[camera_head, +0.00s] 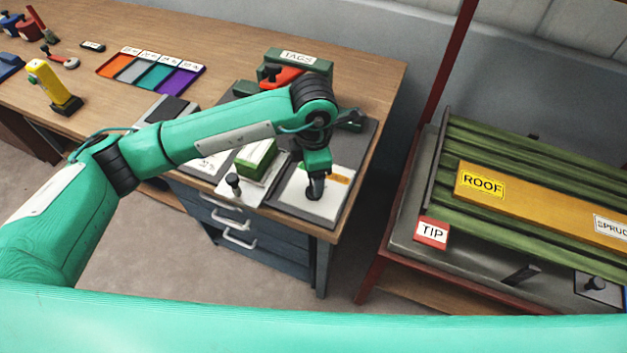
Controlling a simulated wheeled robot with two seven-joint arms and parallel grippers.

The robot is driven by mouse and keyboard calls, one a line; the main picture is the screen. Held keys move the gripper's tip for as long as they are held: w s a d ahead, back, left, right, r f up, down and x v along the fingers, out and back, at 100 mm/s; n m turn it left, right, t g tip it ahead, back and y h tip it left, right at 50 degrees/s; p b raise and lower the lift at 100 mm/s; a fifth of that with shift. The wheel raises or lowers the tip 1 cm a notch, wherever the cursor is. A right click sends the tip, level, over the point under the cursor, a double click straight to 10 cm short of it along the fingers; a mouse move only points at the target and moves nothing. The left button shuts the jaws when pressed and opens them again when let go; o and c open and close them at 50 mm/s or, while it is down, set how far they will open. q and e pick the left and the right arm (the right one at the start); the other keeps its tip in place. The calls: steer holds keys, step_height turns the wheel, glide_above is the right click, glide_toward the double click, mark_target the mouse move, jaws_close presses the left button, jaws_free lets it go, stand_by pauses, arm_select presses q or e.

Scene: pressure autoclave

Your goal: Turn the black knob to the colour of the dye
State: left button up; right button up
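A small black knob (596,283) sits on a grey plate at the front right of the metal trough, near the picture's right edge. Its setting and any colour marks are too small to read. Another black-knobbed thing (233,181) stands on the bench beside a green block. A tray (152,73) on the bench has orange, grey, teal and purple sections with small labels. My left gripper (316,190) points down over a white sheet with an orange patch on a dark board. Its fingertips are mostly hidden, so its opening is unclear. My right gripper does not show.
The trough (402,238) holds green slats and a yellow board (540,207) marked ROOF. A red TIP sign (432,233) is at its left corner. A red post (447,62) rises between bench and trough. A yellow tool (50,84) and green TAGS box (298,60) are on the bench.

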arm_select(q)
step_height(320, 180, up, 9)
steer(key=b, duration=0.1)
steer(key=shift+b, duration=0.35)
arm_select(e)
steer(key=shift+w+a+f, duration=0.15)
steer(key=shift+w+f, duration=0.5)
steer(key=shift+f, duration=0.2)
arm_select(q)
steer(key=shift+r, duration=0.1)
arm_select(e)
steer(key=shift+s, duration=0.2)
arm_select(q)
steer(key=shift+s, duration=0.1)
